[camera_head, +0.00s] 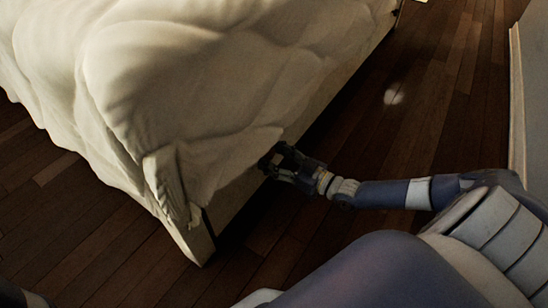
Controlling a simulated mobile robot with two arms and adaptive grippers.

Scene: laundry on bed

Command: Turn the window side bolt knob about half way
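The bolt knob cannot be made out in the head view. My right gripper (279,161) is at the side of the bed, against or very close to the pale side rail (240,196) just below the hanging cover. The gripper is dark and small here. Its fingertips are in shadow, so I cannot tell whether they are open, shut, or around anything. Whatever lies directly behind the fingers is hidden. My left gripper is not in view.
A thick cream duvet (200,75) covers the bed and hangs over its edges. A bed leg (194,240) stands at the near corner. Dark plank floor (430,110) is clear to the right, up to a pale wall edge (517,110).

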